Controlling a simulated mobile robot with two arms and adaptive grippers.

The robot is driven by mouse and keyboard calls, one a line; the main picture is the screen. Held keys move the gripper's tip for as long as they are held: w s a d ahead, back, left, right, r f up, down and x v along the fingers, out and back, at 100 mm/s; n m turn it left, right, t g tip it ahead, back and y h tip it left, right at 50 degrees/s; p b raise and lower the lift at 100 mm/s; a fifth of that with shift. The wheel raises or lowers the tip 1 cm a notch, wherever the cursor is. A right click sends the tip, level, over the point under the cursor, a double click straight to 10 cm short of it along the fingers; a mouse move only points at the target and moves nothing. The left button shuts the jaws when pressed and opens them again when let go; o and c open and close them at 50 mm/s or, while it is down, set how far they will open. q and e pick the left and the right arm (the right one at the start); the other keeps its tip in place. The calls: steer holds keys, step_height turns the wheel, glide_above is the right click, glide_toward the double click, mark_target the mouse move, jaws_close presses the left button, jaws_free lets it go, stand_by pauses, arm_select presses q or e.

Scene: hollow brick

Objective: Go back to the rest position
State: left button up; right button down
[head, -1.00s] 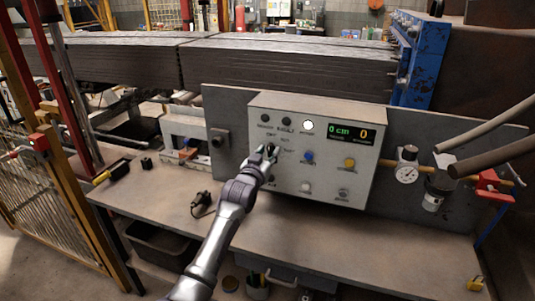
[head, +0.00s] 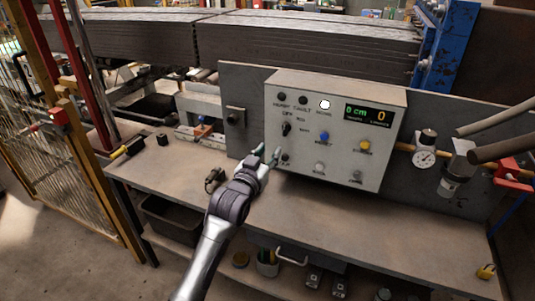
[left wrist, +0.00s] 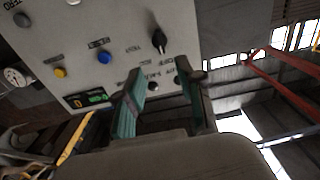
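My left gripper (head: 267,154) is in front of the lower left part of the grey control box (head: 330,170), its fingers apart and nothing between them. In the left wrist view the two green-padded fingers (left wrist: 165,95) are spread, with the box's panel (left wrist: 125,20) beyond them, seen upside down. The dark selector knob (head: 286,129) shows above the gripper and clear of it; it also shows in the left wrist view (left wrist: 159,41). A white lamp (head: 325,104) is lit, and the display (head: 369,116) reads 0 cm and 0. My right gripper is not in view.
A black device (head: 214,179) lies on the bench left of my arm. A pressure gauge (head: 425,158) and red valve (head: 512,171) are on the right. A yellow-framed fence (head: 70,170) stands at the left.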

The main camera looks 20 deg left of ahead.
arm_select(q)
steer(key=shift+s, duration=0.1)
stand_by(0.4)
steer(key=s+f+g, duration=0.3)
steer(key=f+g, duration=0.1)
steer(key=f, duration=1.8)
steer(key=s+d+f+m+g, duration=0.1)
steer(key=s+f+g, duration=0.2)
steer(key=s+f, duration=0.6)
steer(key=s+f+g, duration=0.2)
steer(key=s+f, duration=0.3)
steer(key=f, duration=0.8)
steer(key=s+f+g, duration=0.2)
steer(key=s+f, duration=0.4)
steer(key=s, duration=0.7)
steer(key=s+a+f+g, duration=0.1)
steer(key=s+f+g, duration=0.2)
steer(key=s+f, duration=0.4)
steer(key=s+f+m+g, duration=0.1)
steer(key=s+f+g, duration=0.2)
steer(key=s, duration=1.7)
step_height(320, 180, down, 4)
steer(key=shift+s+a+r+y, duration=0.1)
steer(key=shift+s+a+y, duration=0.1)
steer(key=shift+s+y, duration=0.1)
